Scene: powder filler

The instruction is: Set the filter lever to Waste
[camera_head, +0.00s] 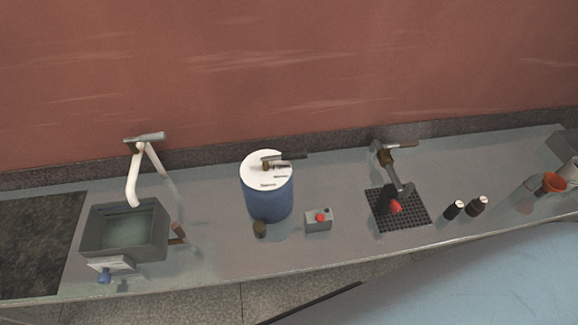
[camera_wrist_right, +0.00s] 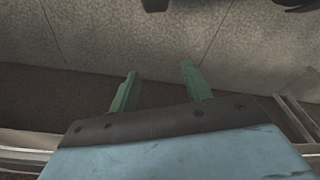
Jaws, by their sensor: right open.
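A blue drum (camera_head: 268,200) with a white lid (camera_head: 257,177) stands upright near the middle of the bench in the head view. A lever (camera_head: 290,156) with a dark handle lies across the top of the lid and points to the right. Small dark labels (camera_head: 272,184) on the lid are too small to read, so I cannot tell which one the lever points at. My right gripper (camera_wrist_right: 159,66) shows its two green fingers apart and empty in the right wrist view, above the floor and away from the drum. My left gripper is not in view.
A sink-like basin (camera_head: 95,240) with a white spout (camera_head: 133,180) is at left.

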